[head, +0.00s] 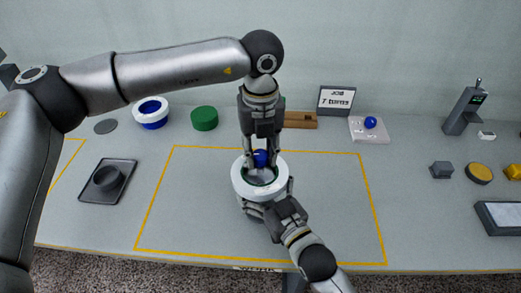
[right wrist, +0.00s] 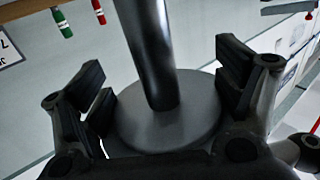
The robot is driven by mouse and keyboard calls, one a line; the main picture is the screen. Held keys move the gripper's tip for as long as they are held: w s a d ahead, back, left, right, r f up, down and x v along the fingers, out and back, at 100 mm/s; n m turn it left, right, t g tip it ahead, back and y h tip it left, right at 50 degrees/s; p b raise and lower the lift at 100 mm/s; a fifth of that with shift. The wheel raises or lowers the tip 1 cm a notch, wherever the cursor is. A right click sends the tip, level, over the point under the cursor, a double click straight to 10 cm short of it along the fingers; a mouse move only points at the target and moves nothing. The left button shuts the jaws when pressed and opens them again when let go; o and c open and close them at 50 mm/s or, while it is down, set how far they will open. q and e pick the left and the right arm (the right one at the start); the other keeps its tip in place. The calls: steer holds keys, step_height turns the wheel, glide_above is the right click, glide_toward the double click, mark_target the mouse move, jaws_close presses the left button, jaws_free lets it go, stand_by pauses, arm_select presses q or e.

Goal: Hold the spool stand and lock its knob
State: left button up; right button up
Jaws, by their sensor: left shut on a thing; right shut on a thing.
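The spool stand stands in the yellow-outlined area in the head view, with a white ring-shaped spool (head: 238,178) around its top. A blue knob (head: 261,158) sits at the centre of the ring. My left gripper (head: 261,163) points straight down and is shut on the blue knob, a finger on each side. My right gripper (head: 262,208) reaches in from the front, below the white spool, and is shut on the stand. In the right wrist view the stand's round dark base (right wrist: 165,130) and post (right wrist: 150,50) lie between the finger pads. The spool hides most of the stand in the head view.
A black tray (head: 125,168) with a dark cup stands left. A blue-white spool (head: 152,112), green cylinder (head: 204,118), wooden block (head: 300,119), sign (head: 336,99) and pale board (head: 363,134) line the back. A grey device (head: 464,111) stands right. The outlined area's right half is clear.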

steer(key=shift+d+f, duration=0.1)
steer(key=shift+f, duration=0.25)
arm_select(q)
steer(key=m, duration=0.8)
steer(key=shift+m, duration=0.4)
steer(key=m, duration=0.3)
steer(key=shift+m, duration=0.3)
steer(key=shift+s+m, duration=0.1)
steer(key=shift+m, duration=2)
steer(key=o, duration=1)
